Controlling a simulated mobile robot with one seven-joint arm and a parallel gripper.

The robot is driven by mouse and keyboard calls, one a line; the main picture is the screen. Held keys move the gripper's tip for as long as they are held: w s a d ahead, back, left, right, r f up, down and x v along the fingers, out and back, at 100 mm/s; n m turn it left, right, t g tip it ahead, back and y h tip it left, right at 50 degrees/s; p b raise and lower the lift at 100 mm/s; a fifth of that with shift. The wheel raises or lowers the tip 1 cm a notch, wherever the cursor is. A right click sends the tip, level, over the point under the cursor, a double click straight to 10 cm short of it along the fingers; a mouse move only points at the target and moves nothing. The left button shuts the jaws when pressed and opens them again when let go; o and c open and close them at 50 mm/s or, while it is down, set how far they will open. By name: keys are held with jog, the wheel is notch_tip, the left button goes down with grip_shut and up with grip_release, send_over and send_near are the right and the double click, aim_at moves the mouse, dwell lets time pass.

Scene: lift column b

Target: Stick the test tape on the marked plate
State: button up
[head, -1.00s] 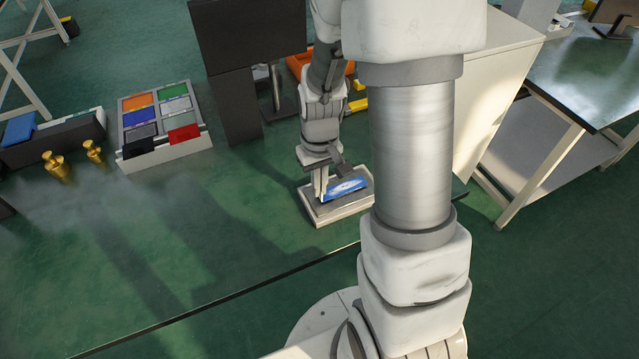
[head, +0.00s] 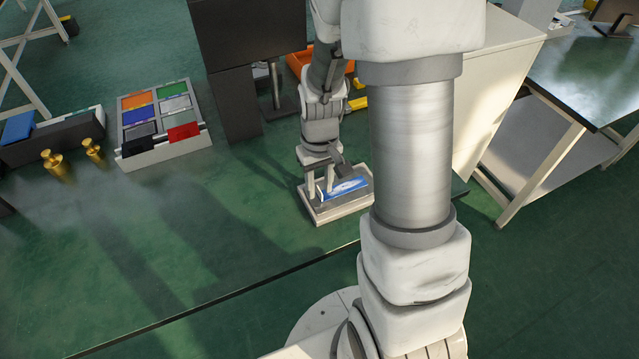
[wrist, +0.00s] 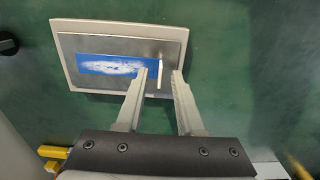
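The plate (head: 352,197) is a grey metal sheet on a pale base, lying on the green table; in the wrist view (wrist: 118,45) it fills the upper left. A blue strip with a whitish patch, seemingly the test tape (wrist: 88,65), lies flat along the plate; in the head view the strip (head: 335,193) shows too. A thin white upright tab (wrist: 160,80) stands at its right end, between my fingers. My gripper (wrist: 167,72) is open over the plate's right part, with a gap beside the tab. The plate's marking cannot be told apart from the strip.
A sorting tray (head: 165,142) with coloured compartments and brass weights (head: 56,163) stand to the left. A black stand (head: 235,112) rises behind the plate. An orange bin (head: 296,66) is farther back. The table's front left is clear.

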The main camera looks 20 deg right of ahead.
notch_tip(320, 180, up, 18)
jog(key=p, duration=0.4)
jog(key=shift+f, duration=0.25)
dwell(0.3)
jog(key=s+a+r+t+p, duration=0.2)
jog(key=s+r, duration=0.4)
jog(key=r, duration=0.2)
jog(key=s+a+r+t+p, duration=0.3)
jog(key=s+r, duration=0.3)
jog(key=r, duration=0.2)
jog(key=shift+t+p, duration=0.3)
jog(key=shift+p, duration=0.05)
jog(key=shift+s+r, duration=0.1)
